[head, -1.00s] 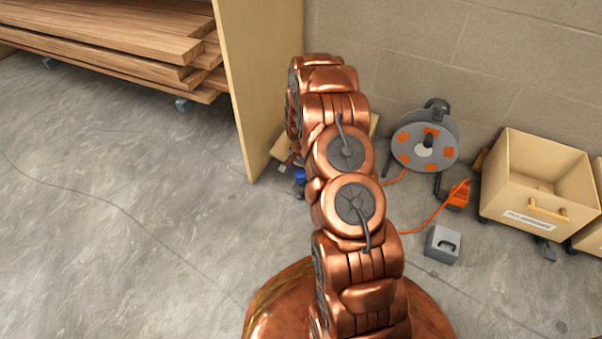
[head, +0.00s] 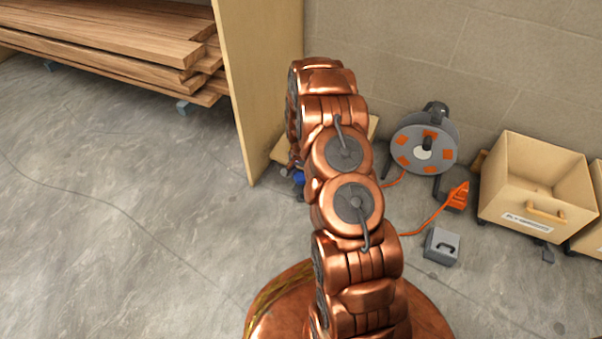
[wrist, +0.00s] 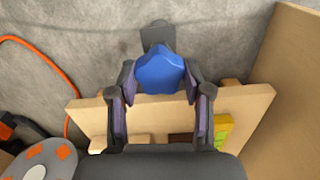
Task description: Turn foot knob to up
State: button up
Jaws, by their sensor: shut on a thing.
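The foot knob (wrist: 160,73) is a blue lobed knob, seen in the wrist view between the two fingers. A dark grey foot plate (wrist: 157,34) shows beyond it on the concrete floor. My gripper (wrist: 160,84) is shut on the knob, with one finger on its left side and one on its right. In the head view a bit of the blue knob (head: 299,179) shows low beside the wooden panel, and my arm hides most of the area around it. I cannot read any marking for the knob's up position.
A wooden box (wrist: 235,104) with small blocks lies just below the fingers in the wrist view. A tall wooden panel (head: 262,90) stands close by. A cable reel (head: 424,145), orange cable, grey weight (head: 441,246) and open crate (head: 535,185) are right. Floor at left is clear.

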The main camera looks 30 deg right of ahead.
jog(key=n+p, duration=0.2)
jog(key=p, duration=0.1)
jog(key=shift+r, duration=0.35)
jog(key=n+p, duration=0.4)
jog(key=shift+a+f+n, duration=0.1)
jog(key=shift+f+n, duration=0.05)
jog(key=shift+n, duration=0.15)
jog(key=n+p, duration=0.1)
jog(key=n, duration=0.2)
jog(key=shift+w+f+n+p, duration=0.1)
jog(key=shift+n+p, duration=0.2)
jog(key=shift+p, duration=0.1)
jog(key=n, duration=0.4)
jog(key=shift+n+p, duration=0.3)
jog(key=shift+p, duration=0.1)
jog(key=n, duration=0.6)
jog(key=shift+h+p, duration=0.3)
jog(key=shift+p, duration=0.05)
jog(key=n, duration=0.6)
jog(key=shift+n+p, duration=0.3)
jog(key=shift+n, duration=0.1)
